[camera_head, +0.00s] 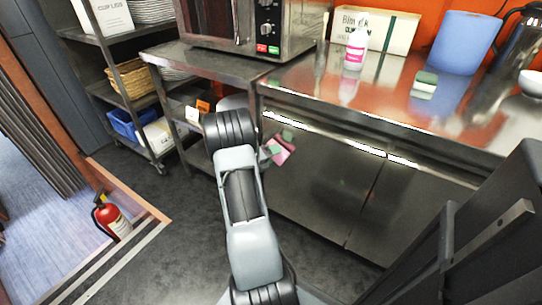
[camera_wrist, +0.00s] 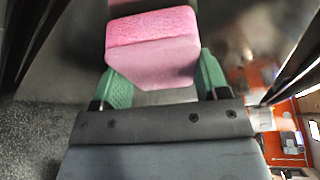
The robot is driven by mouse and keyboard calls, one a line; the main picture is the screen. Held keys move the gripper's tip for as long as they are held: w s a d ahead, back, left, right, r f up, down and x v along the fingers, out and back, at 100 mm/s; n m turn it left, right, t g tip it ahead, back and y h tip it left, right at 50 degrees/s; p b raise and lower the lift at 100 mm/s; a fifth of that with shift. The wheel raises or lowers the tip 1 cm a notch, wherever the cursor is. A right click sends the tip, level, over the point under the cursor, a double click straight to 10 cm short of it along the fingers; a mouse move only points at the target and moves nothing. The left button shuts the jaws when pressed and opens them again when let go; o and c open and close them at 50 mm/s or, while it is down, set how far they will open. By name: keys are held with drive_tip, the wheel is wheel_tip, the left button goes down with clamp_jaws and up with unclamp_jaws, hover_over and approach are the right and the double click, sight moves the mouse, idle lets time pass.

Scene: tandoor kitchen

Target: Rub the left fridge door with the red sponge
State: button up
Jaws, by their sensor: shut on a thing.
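The red sponge, which looks pink, shows in the wrist view (camera_wrist: 153,45) and as a small pink patch in the head view (camera_head: 283,156). My gripper (camera_wrist: 163,78) is shut on it, with one green finger on each side; it also shows in the head view (camera_head: 274,150). The left fridge door (camera_head: 312,185) is a shiny steel front under the counter. The sponge is held close in front of this door, near its upper left part. A pink reflection shows beyond the sponge in the wrist view. I cannot tell whether the sponge touches the door.
The right fridge door (camera_head: 410,212) is beside the left one. The steel counter (camera_head: 310,85) above holds a bottle (camera_head: 355,50), a green and white sponge (camera_head: 425,84) and a blue board (camera_head: 464,42). A steel side table (camera_head: 195,62) stands left. A fire extinguisher (camera_head: 112,218) stands at the left.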

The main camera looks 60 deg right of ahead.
sight(281, 157)
drive_tip(key=shift+d, duration=0.3)
drive_tip(key=shift+s, duration=0.1)
drive_tip(key=shift+s+p, duration=0.7)
drive_tip(key=shift+s, duration=1.25)
drive_tip(key=shift+d+r, duration=0.1)
drive_tip(key=shift+w+p, duration=0.4)
drive_tip(key=shift+w, duration=1.75)
drive_tip(key=a+p, duration=0.2)
drive_tip(key=a, duration=0.4)
drive_tip(key=shift+s+a, duration=0.1)
drive_tip(key=shift+a, duration=0.1)
drive_tip(key=shift+a+p, duration=0.6)
drive_tip(key=shift+a, duration=0.8)
